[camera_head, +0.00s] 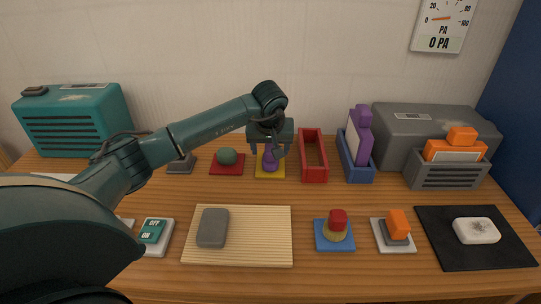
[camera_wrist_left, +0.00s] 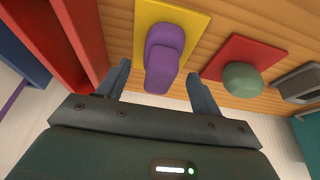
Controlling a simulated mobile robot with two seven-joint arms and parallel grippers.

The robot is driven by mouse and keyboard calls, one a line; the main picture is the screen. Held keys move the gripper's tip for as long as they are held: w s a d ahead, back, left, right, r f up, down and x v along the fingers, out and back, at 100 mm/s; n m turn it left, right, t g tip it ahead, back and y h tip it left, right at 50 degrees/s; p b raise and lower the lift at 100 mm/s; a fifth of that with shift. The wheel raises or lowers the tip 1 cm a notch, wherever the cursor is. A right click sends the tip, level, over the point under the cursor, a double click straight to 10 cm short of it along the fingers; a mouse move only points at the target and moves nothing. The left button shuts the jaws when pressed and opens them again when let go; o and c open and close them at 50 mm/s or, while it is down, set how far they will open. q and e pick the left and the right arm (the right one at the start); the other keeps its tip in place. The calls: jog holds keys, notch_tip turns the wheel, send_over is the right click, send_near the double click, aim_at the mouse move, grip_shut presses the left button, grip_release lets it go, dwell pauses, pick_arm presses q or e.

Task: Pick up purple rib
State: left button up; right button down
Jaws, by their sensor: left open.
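The purple rib (camera_head: 269,163) stands on a yellow mat (camera_head: 264,175) at the back middle of the table. In the left wrist view the rib (camera_wrist_left: 163,55) shows as a rounded purple piece on the yellow mat (camera_wrist_left: 198,25). My left gripper (camera_head: 267,149) is open and empty, just above the rib and pointing down at it. In the left wrist view the rib lies between my two fingers (camera_wrist_left: 159,72), with a gap on either side. Part of the rib is hidden by the gripper in the head view. My right gripper is out of view.
An empty red tray (camera_head: 314,175) stands close to the right of the yellow mat. A blue tray (camera_head: 359,175) beyond it holds a purple-and-white tool (camera_head: 361,138). A green ball (camera_head: 227,156) sits on a red mat to the left. A ribbed board (camera_head: 265,238) lies in front.

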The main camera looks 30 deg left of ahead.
pick_arm(q)
jog(key=shift+x, duration=1.35)
jog(key=shift+d, duration=0.1)
jog(key=shift+c, duration=0.6)
jog(key=c, duration=1)
jog(key=shift+o, duration=0.2)
jog(key=shift+r, duration=0.1)
notch_tip(320, 180, up, 10)
jog(key=shift+f, duration=0.1)
